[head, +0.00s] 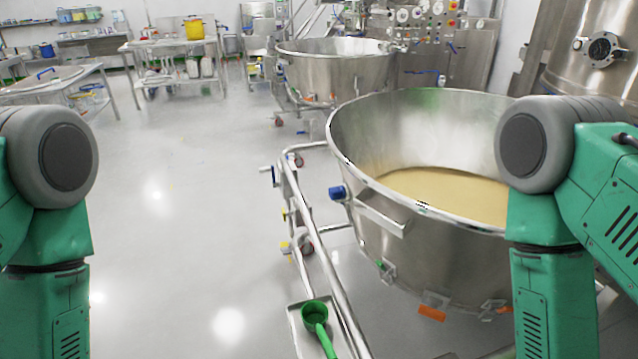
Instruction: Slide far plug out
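A small blue cylindrical piece (337,192) sticks out from the left side of the near steel bowl (385,235), just under its rim. It may be a plug, but I cannot tell for sure. Farther back, a blue piece (441,80) shows in front of the steel control panel; what it is I cannot tell. Only my green and grey arm links show, at the left and right edges. Both grippers are outside the picture, below it.
The near bowl holds beige powder (440,192) and stands in a tubular frame (310,225). A green scoop (315,315) lies on a small tray at the front. A second steel bowl (335,70) stands behind. The grey floor (190,200) at left is clear.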

